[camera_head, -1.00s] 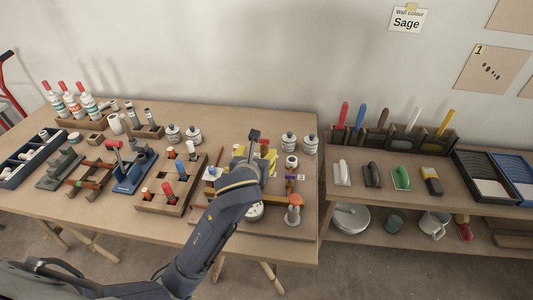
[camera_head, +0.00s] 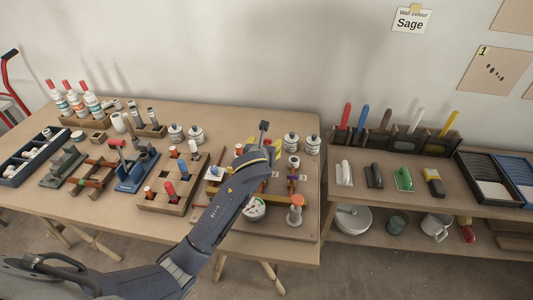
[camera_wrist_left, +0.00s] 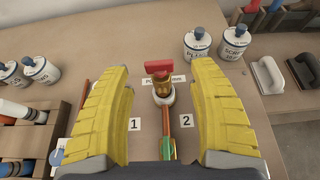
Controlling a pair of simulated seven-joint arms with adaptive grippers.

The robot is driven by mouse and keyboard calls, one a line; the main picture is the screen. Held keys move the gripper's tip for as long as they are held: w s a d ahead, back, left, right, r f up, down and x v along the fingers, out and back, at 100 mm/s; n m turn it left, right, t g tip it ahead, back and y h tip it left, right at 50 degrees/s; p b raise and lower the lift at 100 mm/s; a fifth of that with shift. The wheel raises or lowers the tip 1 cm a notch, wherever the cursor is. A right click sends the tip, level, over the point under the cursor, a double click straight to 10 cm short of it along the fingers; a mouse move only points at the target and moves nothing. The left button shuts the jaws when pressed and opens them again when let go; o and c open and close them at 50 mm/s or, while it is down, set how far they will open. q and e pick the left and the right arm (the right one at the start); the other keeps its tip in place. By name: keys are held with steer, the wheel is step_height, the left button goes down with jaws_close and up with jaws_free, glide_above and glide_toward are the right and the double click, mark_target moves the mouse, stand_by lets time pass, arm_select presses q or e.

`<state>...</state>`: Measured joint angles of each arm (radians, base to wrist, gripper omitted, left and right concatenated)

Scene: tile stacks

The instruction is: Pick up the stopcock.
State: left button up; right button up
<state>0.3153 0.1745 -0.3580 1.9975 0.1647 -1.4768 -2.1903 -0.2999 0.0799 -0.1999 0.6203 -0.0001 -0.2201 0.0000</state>
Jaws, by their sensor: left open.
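The stopcock (camera_wrist_left: 162,88) shows in the left wrist view, with a brass body and a red handle on top. It stands upright on a whitish base at the far end of a copper-coloured pipe (camera_wrist_left: 167,122). My left gripper (camera_wrist_left: 160,78) is open, with one ribbed yellow finger on each side of the stopcock and a gap on both sides. In the head view my left wrist (camera_head: 250,172) hangs over the right part of the table, and I cannot make out the stopcock there. My right gripper is not in view.
Number cards 1 (camera_wrist_left: 135,124) and 2 (camera_wrist_left: 186,121) flank the pipe. In the head view, a block with red-topped pieces (camera_head: 168,188) lies left of my wrist, and an orange-topped piece (camera_head: 295,202) stands right. A shelf (camera_head: 440,190) is at the right.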

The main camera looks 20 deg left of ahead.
mark_target(266, 142)
arm_select(q)
steer(key=shift+x, duration=1.9)
jaws_close()
